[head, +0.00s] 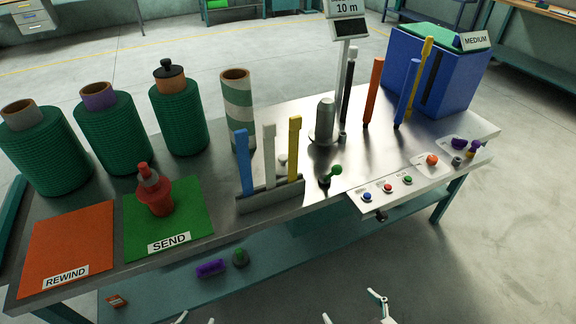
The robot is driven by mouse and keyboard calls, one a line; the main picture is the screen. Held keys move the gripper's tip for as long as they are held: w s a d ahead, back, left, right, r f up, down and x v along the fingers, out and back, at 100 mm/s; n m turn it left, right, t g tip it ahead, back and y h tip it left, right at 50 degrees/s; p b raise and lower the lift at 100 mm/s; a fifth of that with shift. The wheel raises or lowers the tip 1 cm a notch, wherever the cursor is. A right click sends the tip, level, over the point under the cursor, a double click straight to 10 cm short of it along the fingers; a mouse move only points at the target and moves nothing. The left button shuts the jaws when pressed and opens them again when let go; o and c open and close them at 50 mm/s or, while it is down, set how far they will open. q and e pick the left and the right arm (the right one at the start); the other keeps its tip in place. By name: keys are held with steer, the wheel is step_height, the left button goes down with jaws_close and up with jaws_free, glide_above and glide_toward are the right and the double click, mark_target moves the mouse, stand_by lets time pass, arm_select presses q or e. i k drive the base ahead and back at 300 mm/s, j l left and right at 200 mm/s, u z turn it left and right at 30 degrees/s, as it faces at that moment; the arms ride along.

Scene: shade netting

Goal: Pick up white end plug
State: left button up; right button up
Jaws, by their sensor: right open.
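A small whitish rounded piece (282,160), which looks like the white end plug, is on the metal table behind the slotted rack, between the white and yellow sticks. It is partly hidden by the rack and sticks. My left gripper (197,319) shows only its fingertips at the bottom edge, apart, with nothing seen between them. My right gripper (350,306) is open and empty at the bottom edge, right of the left one. Both are well in front of the table and far from the white piece.
The rack (270,201) holds blue, white and yellow sticks. A striped tube (238,110) and a grey metal cylinder (324,122) stand close to the white piece. An orange plug (432,160) lies at right.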

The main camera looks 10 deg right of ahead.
mark_target(282, 161)
steer(key=l+u, duration=0.15)
steer(key=l, duration=0.25)
steer(key=k+l+u, duration=0.1)
steer(key=l, duration=0.35)
steer(key=l+u, duration=0.15)
steer(key=l, duration=0.25)
steer(key=k+l+u, duration=0.15)
steer(key=l, duration=0.25)
